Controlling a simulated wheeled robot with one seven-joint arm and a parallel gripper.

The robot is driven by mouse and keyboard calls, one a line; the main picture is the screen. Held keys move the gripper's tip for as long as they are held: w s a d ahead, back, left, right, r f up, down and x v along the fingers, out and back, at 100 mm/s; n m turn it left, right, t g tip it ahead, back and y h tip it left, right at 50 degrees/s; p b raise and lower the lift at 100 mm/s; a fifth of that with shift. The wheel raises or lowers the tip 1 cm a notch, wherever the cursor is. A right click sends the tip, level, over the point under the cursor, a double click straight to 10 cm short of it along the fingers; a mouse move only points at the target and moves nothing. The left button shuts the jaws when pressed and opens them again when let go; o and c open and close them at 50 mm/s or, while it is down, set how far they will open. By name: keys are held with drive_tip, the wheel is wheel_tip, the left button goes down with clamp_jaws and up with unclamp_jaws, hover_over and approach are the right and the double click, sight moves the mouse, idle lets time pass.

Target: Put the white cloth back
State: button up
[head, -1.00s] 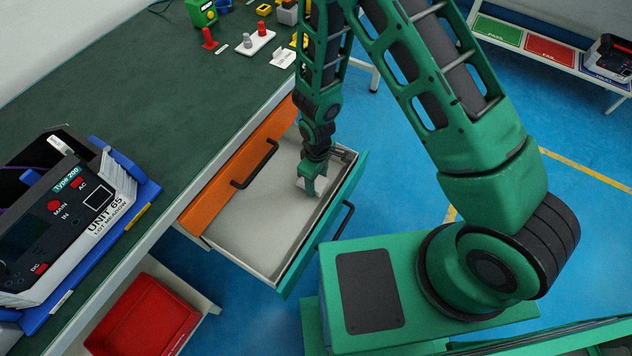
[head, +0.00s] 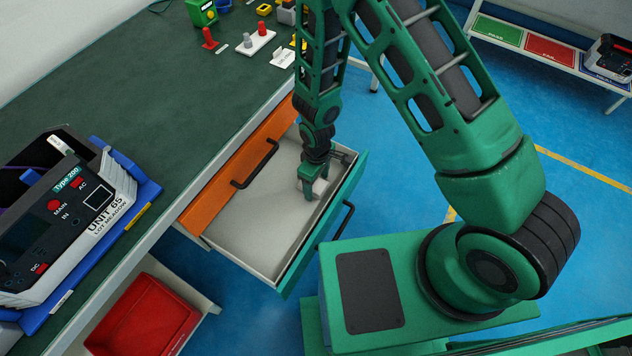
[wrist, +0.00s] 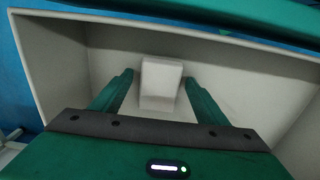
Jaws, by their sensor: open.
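The white cloth (wrist: 160,82) is a small pale block-like shape in the open drawer. In the wrist view it lies between the two fingers of my gripper (wrist: 158,90), with a gap to each finger. In the head view my gripper (head: 311,190) points down inside the drawer (head: 245,232), near its far right end. The gripper is open. In the head view the cloth (head: 321,185) shows only as a small pale patch beside the fingers. I cannot tell whether it touches the drawer floor.
An orange drawer front (head: 225,185) with a black handle stands beside the open drawer. The bench top (head: 150,90) holds a Type 200 unit (head: 65,225) and small coloured fixtures. A red bin (head: 145,318) sits below. The drawer walls are close around my gripper.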

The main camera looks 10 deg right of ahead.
sight(317, 184)
wheel_tip(317, 184, up, 12)
drive_tip(key=shift+f, duration=0.15)
idle(0.4)
drive_tip(key=d+r+m+h, duration=0.1)
drive_tip(key=d+r+m, duration=0.6)
drive_tip(key=d+r, duration=1.25)
drive_tip(key=s+d+r+m, duration=0.5)
drive_tip(key=s+d, duration=0.2)
drive_tip(key=s, duration=0.3)
drive_tip(key=s+d+r+m+y, duration=0.1)
drive_tip(key=s+d+r+m, duration=0.3)
drive_tip(key=s, duration=0.6)
drive_tip(key=d+r, duration=0.2)
drive_tip(key=d, duration=0.1)
drive_tip(key=shift+d+r+m, duration=0.15)
drive_tip(key=shift+d+m, duration=0.15)
drive_tip(key=shift+m, duration=0.1)
